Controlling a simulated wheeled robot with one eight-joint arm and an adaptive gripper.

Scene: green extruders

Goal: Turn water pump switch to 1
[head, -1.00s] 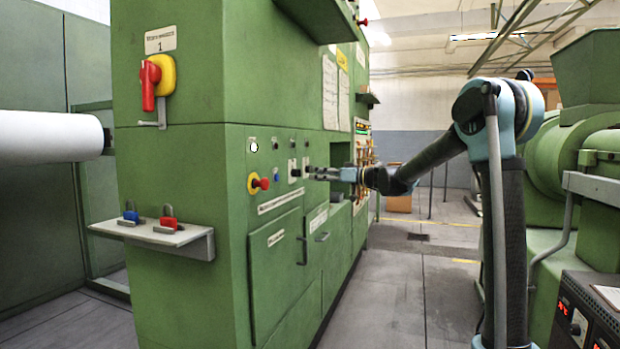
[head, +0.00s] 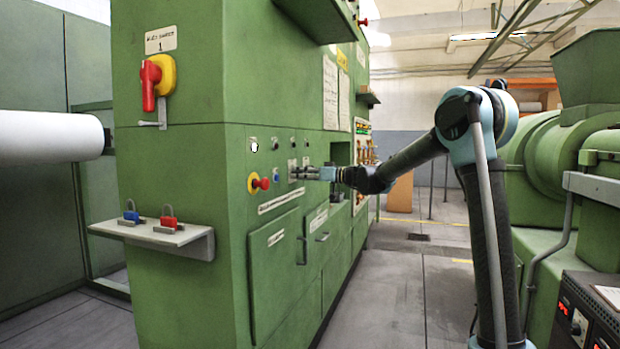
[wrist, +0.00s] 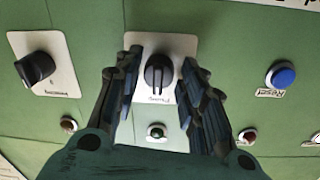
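A black rotary switch (wrist: 158,73) on a white plate shows in the wrist view, between my gripper's fingers. Its label is small and appears upside down, and I cannot read it surely. The knob's ridge lies roughly up and down in that view. My gripper (wrist: 156,88) is open, one finger on each side of the knob with gaps to both. It also shows in the head view (head: 296,173), at the green cabinet's side panel. I cannot tell how deep the fingertips reach around the knob. A second black switch (wrist: 36,68) sits on a plate to the left.
A blue button (wrist: 284,76) is right of the fingers in the wrist view, and small lamps (wrist: 156,131) lie below. In the head view, a red emergency button (head: 259,183), a red-yellow main switch (head: 156,80) and a shelf (head: 150,236) are left of my gripper.

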